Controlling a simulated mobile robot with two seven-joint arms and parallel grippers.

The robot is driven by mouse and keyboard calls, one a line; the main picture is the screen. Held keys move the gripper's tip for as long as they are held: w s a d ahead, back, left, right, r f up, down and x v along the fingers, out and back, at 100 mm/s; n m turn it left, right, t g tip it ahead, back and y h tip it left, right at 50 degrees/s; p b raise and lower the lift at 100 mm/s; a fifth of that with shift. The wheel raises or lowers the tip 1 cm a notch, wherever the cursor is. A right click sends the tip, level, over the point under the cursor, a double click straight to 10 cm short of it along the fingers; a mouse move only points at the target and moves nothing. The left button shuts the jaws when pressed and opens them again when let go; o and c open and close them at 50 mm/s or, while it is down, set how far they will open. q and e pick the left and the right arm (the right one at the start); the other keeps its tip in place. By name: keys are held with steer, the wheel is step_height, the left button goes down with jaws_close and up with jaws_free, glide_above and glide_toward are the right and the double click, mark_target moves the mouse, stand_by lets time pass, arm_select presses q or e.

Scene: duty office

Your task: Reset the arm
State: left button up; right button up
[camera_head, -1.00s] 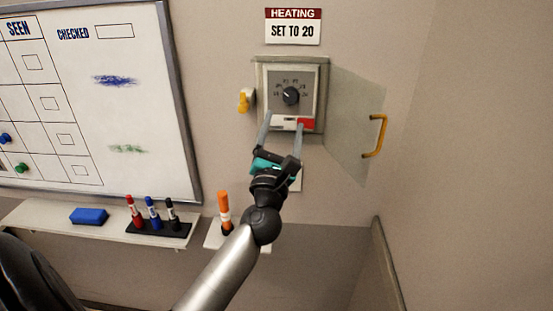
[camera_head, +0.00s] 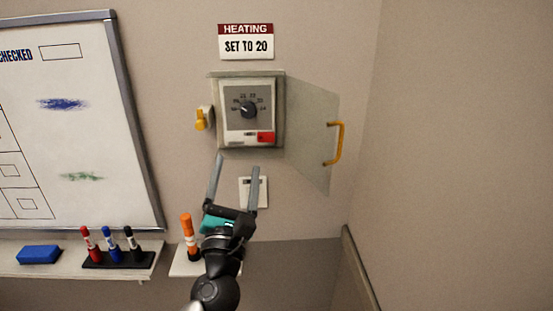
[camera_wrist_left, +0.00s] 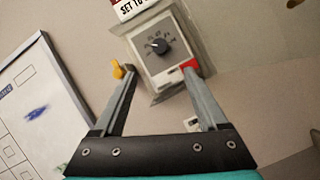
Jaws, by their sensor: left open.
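My left gripper (camera_head: 237,178) is open and empty in the head view, below the heating thermostat (camera_head: 233,132) and apart from it. The thermostat has a black dial (camera_head: 249,110) and a red part (camera_head: 265,137) at its lower right. Its clear cover (camera_head: 311,130) with a yellow handle (camera_head: 336,143) stands swung open to the right. In the left wrist view the two fingers (camera_wrist_left: 163,98) are spread wide with nothing between them, and the dial (camera_wrist_left: 158,46) shows beyond them. My right gripper is in neither view.
A sign (camera_head: 246,42) reads "HEATING SET TO 20". A yellow knob (camera_head: 201,119) is left of the thermostat. A white wall plate (camera_head: 246,191) is partly behind my gripper. A whiteboard (camera_head: 95,140), markers (camera_head: 112,246), a blue eraser (camera_head: 39,254) and an orange marker (camera_head: 187,235) are left.

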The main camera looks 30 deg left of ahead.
arm_select(q)
steer(key=shift+f, duration=0.1)
steer(key=w+d+f+m+g+h+b, duration=0.1)
steer(key=d+f+m+g+h+b, duration=0.2)
steer(key=f+m, duration=1.05)
steer(key=d+f+m+g+h+b, duration=0.1)
steer(key=d+f+m+h+b, duration=0.35)
steer(key=f, duration=1.75)
steer(key=s+d+f+m+g+h+b, duration=0.1)
steer(key=s+d+f+m+g+b, duration=0.25)
steer(key=f, duration=0.75)
steer(key=s+d+f+m+g+h, duration=0.1)
steer(key=s+f+m+g, duration=0.35)
steer(key=f, duration=0.75)
steer(key=s+f+m+g+b, duration=0.1)
steer(key=s+f+m, duration=0.3)
steer(key=s, duration=0.6)
steer(key=s+f+m+g+b, duration=0.2)
steer(key=s+f+m+g, duration=0.2)
steer(key=s+f, duration=0.5)
steer(key=s+f+m+g+b, duration=0.1)
steer(key=s+f+m+g, duration=0.1)
steer(key=s+f+m, duration=0.2)
steer(key=s+f, duration=0.3)
steer(key=s, duration=0.5)
steer(key=shift+s+a+f+b, duration=0.15)
steer(key=shift+s+a+b, duration=0.15)
steer(key=shift+s+b, duration=0.05)
